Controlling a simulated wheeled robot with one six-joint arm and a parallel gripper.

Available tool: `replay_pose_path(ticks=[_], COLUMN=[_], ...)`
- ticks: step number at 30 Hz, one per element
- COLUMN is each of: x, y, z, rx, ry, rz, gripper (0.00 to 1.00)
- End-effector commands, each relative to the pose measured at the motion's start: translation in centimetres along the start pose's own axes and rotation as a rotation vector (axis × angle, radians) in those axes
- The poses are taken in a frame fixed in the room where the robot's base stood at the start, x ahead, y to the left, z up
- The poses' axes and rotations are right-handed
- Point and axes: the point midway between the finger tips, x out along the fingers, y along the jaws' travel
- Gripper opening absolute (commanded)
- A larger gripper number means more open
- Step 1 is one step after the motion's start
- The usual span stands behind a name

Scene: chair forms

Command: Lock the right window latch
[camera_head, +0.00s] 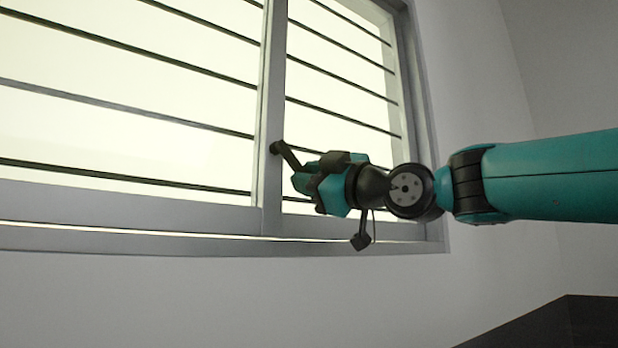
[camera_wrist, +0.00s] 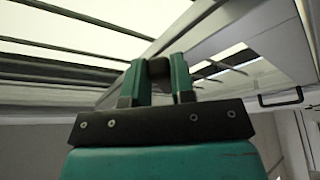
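The window latch (camera_head: 288,154) is a short dark handle on the upright middle bar of the window frame, slanting down to the right from its round pivot. My gripper (camera_head: 303,176) reaches it from the right, with its fingertips at the latch's lower end. In the wrist view, the two teal fingers of my gripper (camera_wrist: 159,77) stand a little apart. The dark latch (camera_wrist: 159,67) fills the gap between their tips, so they appear shut on it. The latch's far end is partly hidden by the fingers.
The window frame (camera_head: 270,110) and dark horizontal bars (camera_head: 140,119) lie behind my gripper. The wall below the window is bare. A dark piece of furniture (camera_head: 570,322) stands at the lower right. A black handle (camera_wrist: 281,98) shows at the right in the wrist view.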

Motion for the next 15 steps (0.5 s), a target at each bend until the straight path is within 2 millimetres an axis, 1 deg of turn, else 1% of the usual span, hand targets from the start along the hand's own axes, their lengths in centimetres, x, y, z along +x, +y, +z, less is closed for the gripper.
replay_pose_path(ticks=[8,15], x=[-0.1,-0.1], y=[-0.4,-1.6], z=[0.1,0.2], rx=[0.027,0.141], ry=[0.0,0.003], rz=[0.011,0.058], gripper=[0.0,0.0])
